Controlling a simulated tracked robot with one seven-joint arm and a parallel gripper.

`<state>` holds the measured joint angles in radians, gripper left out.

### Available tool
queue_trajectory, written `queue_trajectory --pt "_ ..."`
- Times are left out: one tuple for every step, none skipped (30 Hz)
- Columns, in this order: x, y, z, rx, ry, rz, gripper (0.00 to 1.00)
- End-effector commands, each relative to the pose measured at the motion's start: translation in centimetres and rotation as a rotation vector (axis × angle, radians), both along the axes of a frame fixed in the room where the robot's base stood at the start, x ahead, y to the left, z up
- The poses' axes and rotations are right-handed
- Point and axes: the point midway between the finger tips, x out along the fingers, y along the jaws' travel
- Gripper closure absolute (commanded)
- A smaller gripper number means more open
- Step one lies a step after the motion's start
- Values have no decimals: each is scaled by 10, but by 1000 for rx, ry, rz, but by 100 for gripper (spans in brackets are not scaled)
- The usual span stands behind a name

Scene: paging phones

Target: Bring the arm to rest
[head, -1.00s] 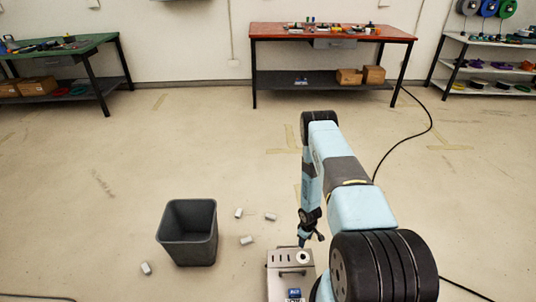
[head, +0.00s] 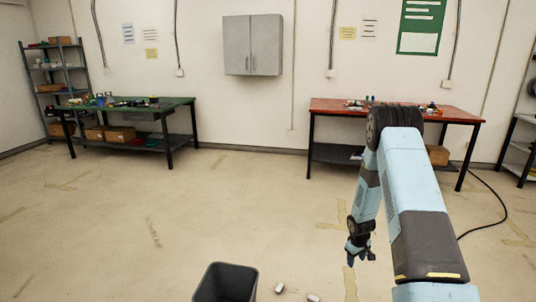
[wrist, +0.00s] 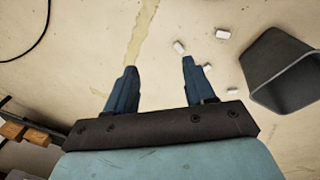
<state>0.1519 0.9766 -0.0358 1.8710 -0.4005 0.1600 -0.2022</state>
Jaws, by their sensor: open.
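My gripper (head: 361,254) hangs at the end of my light blue arm, right of the middle in the head view, pointing down above the bare floor. In the wrist view my gripper (wrist: 158,82) shows two dark blue fingers held well apart with only floor between them. It is open and empty. Nothing touches the fingers.
A dark grey bin (head: 226,284) stands on the floor at the bottom of the head view. Small whitish cylinders (head: 279,288) lie beside it. A green-topped bench (head: 180,101) and a red-topped bench (head: 325,104) stand along the back wall. The mid floor is clear.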

Motion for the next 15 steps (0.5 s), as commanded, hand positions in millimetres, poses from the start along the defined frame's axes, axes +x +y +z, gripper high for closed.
queue_trajectory --pt "4 2 23 -3 -13 -10 46" --pt "5 3 35 -5 -20 -17 46" --pt "6 4 51 -7 -26 -25 46" --pt "6 5 62 -8 -31 -32 46" --pt "6 6 75 -8 -38 -38 46" --pt "6 8 90 -10 -45 -49 46" --pt "6 9 101 -10 -50 -55 46" --pt "5 10 113 -11 -55 -62 46" --pt "4 12 128 -12 -63 -69 46" --pt "3 13 140 -12 -69 -76 46" --pt "2 15 151 -12 -73 -82 46" --pt "0 17 165 -11 -81 -91 46" --pt "-2 18 177 -12 -86 -97 46" --pt "-4 20 188 -11 -92 -103 46" --pt "-7 22 202 -10 -99 -112 46"
